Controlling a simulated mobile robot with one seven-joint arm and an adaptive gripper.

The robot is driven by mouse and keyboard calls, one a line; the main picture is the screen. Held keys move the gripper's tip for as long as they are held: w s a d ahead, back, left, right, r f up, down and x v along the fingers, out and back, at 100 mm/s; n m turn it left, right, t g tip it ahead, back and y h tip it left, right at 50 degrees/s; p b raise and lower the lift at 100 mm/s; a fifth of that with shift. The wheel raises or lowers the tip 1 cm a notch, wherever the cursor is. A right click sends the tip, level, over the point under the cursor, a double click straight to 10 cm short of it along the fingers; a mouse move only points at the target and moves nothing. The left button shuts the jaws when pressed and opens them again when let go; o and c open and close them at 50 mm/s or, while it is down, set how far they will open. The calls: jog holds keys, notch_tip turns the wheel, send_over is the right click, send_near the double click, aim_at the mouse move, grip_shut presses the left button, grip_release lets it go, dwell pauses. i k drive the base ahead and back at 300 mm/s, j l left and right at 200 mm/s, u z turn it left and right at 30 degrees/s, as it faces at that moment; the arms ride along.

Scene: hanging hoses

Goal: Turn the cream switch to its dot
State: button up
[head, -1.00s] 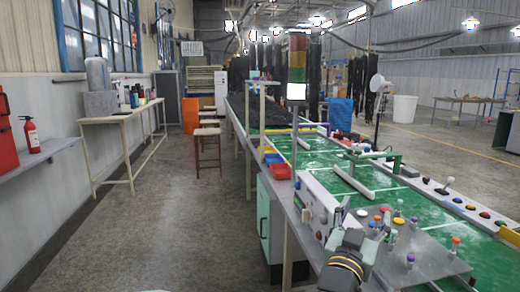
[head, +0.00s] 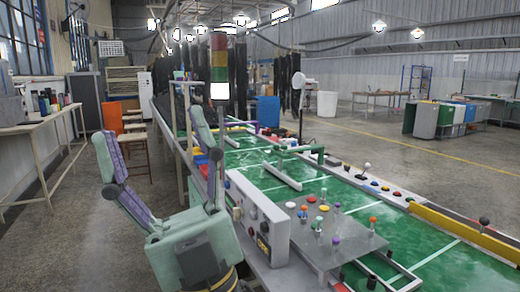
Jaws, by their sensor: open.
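A white control box (head: 272,229) stands at the near left end of the green bench, with small dark and pale round controls on its left face. I cannot tell for sure which control is the cream switch, and no dot can be made out. My gripper (head: 150,126) is open and empty, its mint-green fingers with purple pads spread wide and pointing up in the picture. It is left of the control box in the picture, with the right finger partly in front of the bench edge.
A grey plate (head: 345,243) with several coloured knobs on posts stands right of the control box. A white strip of buttons and levers (head: 375,187) runs along the bench's far side. A signal tower (head: 219,65) rises behind my gripper.

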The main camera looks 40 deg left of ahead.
aim_at(238, 213)
jog(key=u, duration=1.35)
